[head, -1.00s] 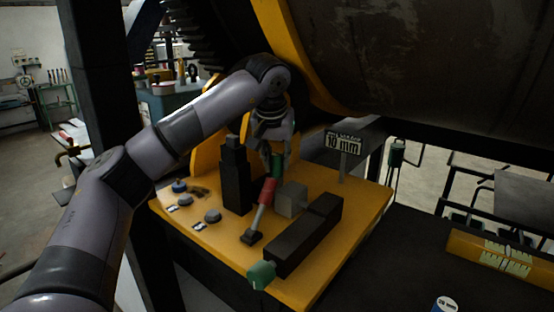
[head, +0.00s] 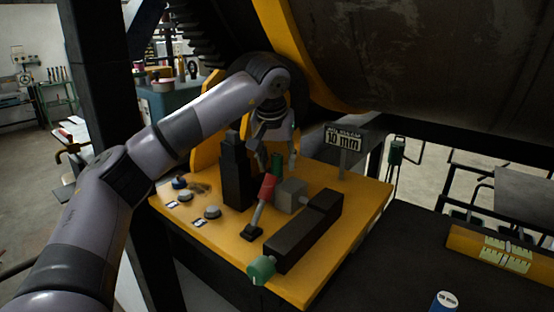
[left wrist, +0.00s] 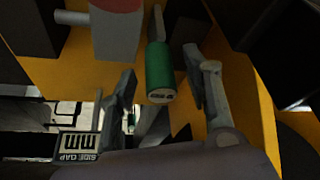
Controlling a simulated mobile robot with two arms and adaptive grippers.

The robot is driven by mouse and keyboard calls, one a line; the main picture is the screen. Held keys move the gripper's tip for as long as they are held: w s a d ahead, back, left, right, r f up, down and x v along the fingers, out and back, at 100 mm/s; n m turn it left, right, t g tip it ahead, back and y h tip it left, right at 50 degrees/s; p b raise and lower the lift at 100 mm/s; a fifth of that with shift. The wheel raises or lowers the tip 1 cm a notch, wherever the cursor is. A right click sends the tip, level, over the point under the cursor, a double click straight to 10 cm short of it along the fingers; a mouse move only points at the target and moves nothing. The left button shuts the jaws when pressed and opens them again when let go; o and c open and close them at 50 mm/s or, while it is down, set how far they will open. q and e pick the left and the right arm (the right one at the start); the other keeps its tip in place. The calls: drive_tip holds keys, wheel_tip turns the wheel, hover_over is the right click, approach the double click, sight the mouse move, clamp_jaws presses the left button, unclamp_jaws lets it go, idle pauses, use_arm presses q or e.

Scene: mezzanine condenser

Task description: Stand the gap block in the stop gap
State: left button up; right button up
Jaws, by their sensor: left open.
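The green gap block (head: 277,163) is upright between the dark post (head: 236,177) and the grey stop block (head: 291,195); its foot is hidden in the head view behind the red lever grip. In the left wrist view the green block (left wrist: 159,70) shows its labelled end, between my fingers and apart from both. My left gripper (head: 279,152) is open around the block's upper end, pointing down. In the left wrist view the grey stop block (left wrist: 114,35) is beside the green block. My right gripper is not in view.
A red-gripped lever (head: 267,188) leans close in front. A dark slide (head: 303,242) with a green knob (head: 261,270) lies nearer. A blue cylinder (head: 445,303) is at lower right.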

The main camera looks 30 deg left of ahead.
use_arm(q)
drive_tip(key=v, duration=1.2)
drive_tip(key=shift+f, duration=0.1)
